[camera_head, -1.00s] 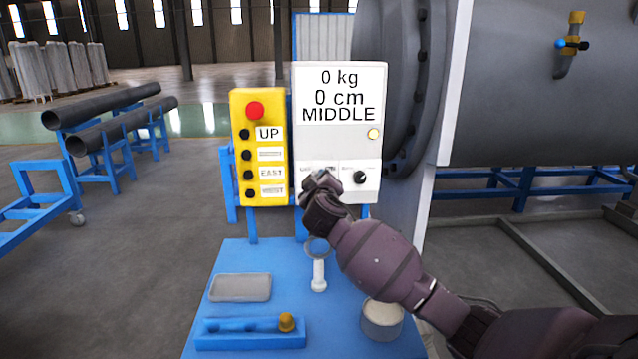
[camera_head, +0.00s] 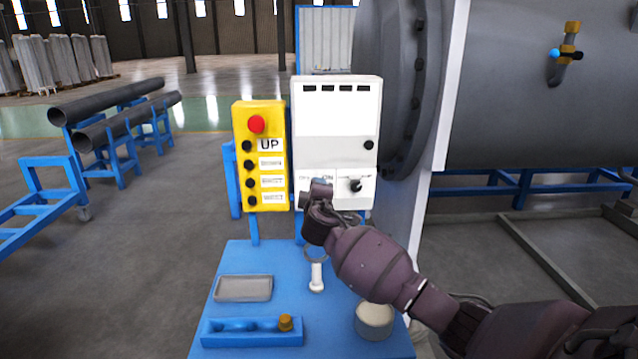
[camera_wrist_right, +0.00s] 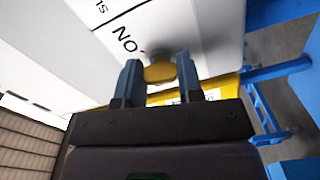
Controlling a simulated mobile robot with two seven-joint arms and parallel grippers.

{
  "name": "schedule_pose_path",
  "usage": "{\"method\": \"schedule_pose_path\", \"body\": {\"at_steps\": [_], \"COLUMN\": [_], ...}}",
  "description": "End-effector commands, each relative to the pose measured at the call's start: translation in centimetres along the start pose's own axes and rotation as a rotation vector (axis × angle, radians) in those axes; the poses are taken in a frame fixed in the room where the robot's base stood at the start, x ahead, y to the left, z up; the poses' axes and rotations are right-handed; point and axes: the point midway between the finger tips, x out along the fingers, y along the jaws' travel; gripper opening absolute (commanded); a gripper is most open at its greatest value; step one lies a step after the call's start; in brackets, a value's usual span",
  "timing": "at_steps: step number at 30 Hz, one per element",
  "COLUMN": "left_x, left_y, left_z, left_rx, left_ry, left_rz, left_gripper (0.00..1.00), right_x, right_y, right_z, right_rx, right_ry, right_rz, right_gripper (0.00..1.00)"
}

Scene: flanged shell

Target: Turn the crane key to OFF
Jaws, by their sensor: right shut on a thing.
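The white crane control panel (camera_head: 336,125) stands upright behind the blue table. Its display is blank apart from a row of dark dashes, and its lamp (camera_head: 369,145) is dark. My right gripper (camera_head: 320,188) is at the panel's lower left, beside the ON label. It hides the key in the head view. In the right wrist view, the yellow crane key (camera_wrist_right: 160,72) sits between the two fingers of my right gripper (camera_wrist_right: 161,78), which is shut on it. The ON lettering (camera_wrist_right: 128,44) is next to it. My left gripper is not in view.
A yellow button box (camera_head: 259,155) with a red button (camera_head: 256,124) is left of the panel. A black knob (camera_head: 355,185) is right of my gripper. The blue table (camera_head: 240,258) below holds a grey tray (camera_head: 243,288), a blue holder (camera_head: 250,332) and a round container (camera_head: 374,320).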

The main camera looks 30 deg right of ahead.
Motion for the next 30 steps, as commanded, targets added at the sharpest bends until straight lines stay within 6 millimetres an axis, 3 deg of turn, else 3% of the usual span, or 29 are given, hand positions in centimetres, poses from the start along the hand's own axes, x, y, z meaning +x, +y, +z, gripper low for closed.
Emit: {"method": "schedule_pose_path", "body": {"at_steps": [3,15,30], "left_x": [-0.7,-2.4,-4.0], "left_y": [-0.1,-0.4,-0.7], "left_z": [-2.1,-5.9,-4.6], "left_rx": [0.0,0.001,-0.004], "left_ry": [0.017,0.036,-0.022], "left_rz": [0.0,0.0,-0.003], "left_gripper": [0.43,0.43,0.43], "right_x": [0.0,0.0,0.0], "right_y": [0.4,0.3,0.0], "right_z": [-0.1,-0.1,0.0], "right_rx": [-0.11,-0.491,-0.888], "right_ry": [-0.001,0.001,0.001], "right_rz": [-0.001,-0.003,-0.001], "right_gripper": [0.1,0.1,0.1]}}
